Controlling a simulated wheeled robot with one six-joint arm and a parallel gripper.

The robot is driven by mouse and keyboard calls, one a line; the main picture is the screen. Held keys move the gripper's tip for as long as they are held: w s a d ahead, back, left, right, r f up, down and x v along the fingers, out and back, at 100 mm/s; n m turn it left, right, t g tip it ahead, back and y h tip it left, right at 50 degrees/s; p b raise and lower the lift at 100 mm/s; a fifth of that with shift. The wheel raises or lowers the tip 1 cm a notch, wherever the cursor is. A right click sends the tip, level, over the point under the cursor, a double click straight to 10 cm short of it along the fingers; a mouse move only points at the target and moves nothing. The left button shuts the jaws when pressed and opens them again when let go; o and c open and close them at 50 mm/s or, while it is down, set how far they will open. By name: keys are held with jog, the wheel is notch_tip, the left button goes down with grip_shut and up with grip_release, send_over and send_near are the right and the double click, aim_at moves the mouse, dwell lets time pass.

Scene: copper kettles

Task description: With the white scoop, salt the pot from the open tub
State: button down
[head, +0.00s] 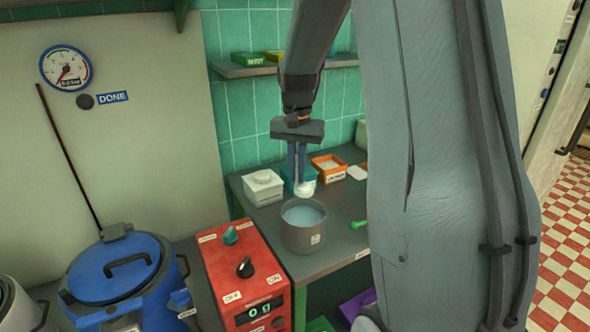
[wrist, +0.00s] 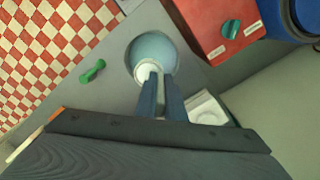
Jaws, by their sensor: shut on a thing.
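My gripper (head: 301,176) points down and is shut on the white scoop (head: 304,188). The scoop is in the air at the back edge of the grey pot (head: 304,239), which stands on the counter with pale blue liquid inside. In the wrist view the scoop's round white bowl (wrist: 147,71) overlaps the near part of the pot's opening. I cannot tell whether it holds salt. Behind my gripper are a teal tub (head: 287,179), partly hidden by the fingers, and an orange-rimmed open tub (head: 328,166) with pale contents. A white lidded tub (head: 263,188) stands to their left.
A green scoop (head: 358,224) lies right of the pot. A shelf (head: 232,70) with small boxes hangs on the tiled wall.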

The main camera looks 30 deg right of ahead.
aim_at(297, 187)
jog(key=shift+f+b, duration=1.75)
jog(key=shift+f, duration=0.65)
jog(key=shift+f+b, duration=0.4)
jog(key=shift+f, duration=1.2)
jog(key=shift+f, duration=0.9)
jog(key=shift+r, duration=0.1)
jog(key=shift+r+p, duration=3.65)
jog(key=shift+r, duration=1.3)
jog(key=shift+f, duration=0.15)
